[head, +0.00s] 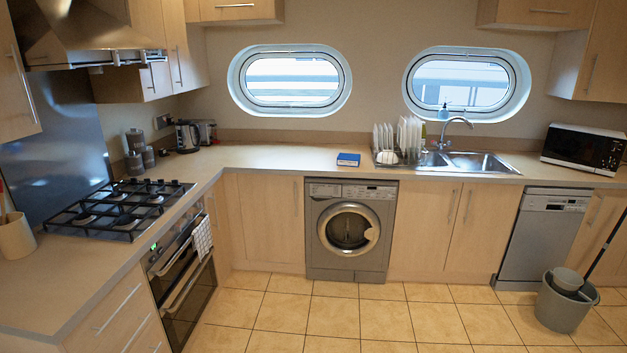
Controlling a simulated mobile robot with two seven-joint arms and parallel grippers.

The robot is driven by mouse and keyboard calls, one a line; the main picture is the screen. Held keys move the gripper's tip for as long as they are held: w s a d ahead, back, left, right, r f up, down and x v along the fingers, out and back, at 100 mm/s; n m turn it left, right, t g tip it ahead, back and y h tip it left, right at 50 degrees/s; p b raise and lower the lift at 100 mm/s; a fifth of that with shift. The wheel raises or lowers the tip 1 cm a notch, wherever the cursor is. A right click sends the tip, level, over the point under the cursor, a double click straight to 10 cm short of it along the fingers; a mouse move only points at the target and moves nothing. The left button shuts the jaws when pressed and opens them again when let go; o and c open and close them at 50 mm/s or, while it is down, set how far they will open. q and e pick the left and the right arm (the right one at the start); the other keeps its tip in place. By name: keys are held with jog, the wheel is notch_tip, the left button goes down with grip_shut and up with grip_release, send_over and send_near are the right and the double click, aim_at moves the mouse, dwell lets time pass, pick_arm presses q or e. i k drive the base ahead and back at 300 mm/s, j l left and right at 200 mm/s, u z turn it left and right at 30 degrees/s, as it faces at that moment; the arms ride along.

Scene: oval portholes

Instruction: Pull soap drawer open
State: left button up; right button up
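A silver-grey washing machine (349,229) stands under the counter in the middle of the head view. Its round door looks shut. The soap drawer (325,190) is at the machine's top left, beside the control panel, and looks flush with the front. Neither of my grippers shows in the head view, so nothing is seen touching the machine or the drawer.
Tiled floor (330,317) in front of the machine is clear. A grey bucket with a mop (563,306) stands at the right, before the dishwasher (543,238). The oven (183,280) and counter run (100,265) bound the left. A blue box (348,159) lies on the counter above.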

aim_at(316, 189)
jog(key=i, duration=1.7)
jog(key=i+u, duration=0.1)
jog(key=i, duration=0.75)
jog(key=i+l, duration=0.15)
jog(key=i, duration=0.65)
jog(key=i+u, duration=0.2)
jog(key=i+l, duration=0.05)
